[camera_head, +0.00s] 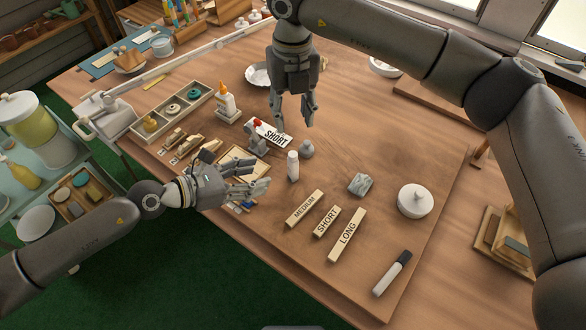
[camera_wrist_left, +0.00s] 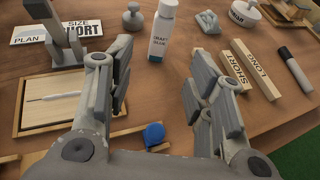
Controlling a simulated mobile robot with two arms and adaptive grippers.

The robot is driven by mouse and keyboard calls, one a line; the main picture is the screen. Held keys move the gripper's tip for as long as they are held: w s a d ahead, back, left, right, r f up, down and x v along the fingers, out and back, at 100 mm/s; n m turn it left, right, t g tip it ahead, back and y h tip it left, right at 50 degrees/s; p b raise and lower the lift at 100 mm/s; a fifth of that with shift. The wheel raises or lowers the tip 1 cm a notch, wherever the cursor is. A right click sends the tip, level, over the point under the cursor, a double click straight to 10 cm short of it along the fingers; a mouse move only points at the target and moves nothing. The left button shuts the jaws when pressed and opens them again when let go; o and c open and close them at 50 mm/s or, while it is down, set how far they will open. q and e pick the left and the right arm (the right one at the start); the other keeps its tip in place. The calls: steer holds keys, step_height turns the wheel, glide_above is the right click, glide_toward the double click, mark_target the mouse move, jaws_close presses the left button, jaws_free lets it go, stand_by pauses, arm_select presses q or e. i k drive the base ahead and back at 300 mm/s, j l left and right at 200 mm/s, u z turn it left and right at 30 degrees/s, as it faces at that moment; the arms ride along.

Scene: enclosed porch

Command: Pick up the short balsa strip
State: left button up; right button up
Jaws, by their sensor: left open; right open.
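The short balsa strip (camera_head: 327,221), marked SHORT, lies on the wooden work board between the medium strip (camera_head: 305,208) and the long strip (camera_head: 346,235). It also shows in the left wrist view (camera_wrist_left: 236,66), beyond the right-hand finger, beside the strip marked LONG (camera_wrist_left: 262,72). My left gripper (camera_head: 266,181) is open and empty, left of the strips and apart from them. My right gripper (camera_head: 296,126) is open, pointing down above the board, farther back than the strips. A card reading SHORT (camera_head: 271,134) stands near the right gripper.
A white bottle (camera_head: 293,166) and a grey knobbed weight (camera_head: 307,149) stand between the grippers and strips. A wooden tray (camera_wrist_left: 40,107) is near the left gripper.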

mark_target(333, 214)
steer(key=k+j, duration=0.8)
steer(key=j, duration=0.1)
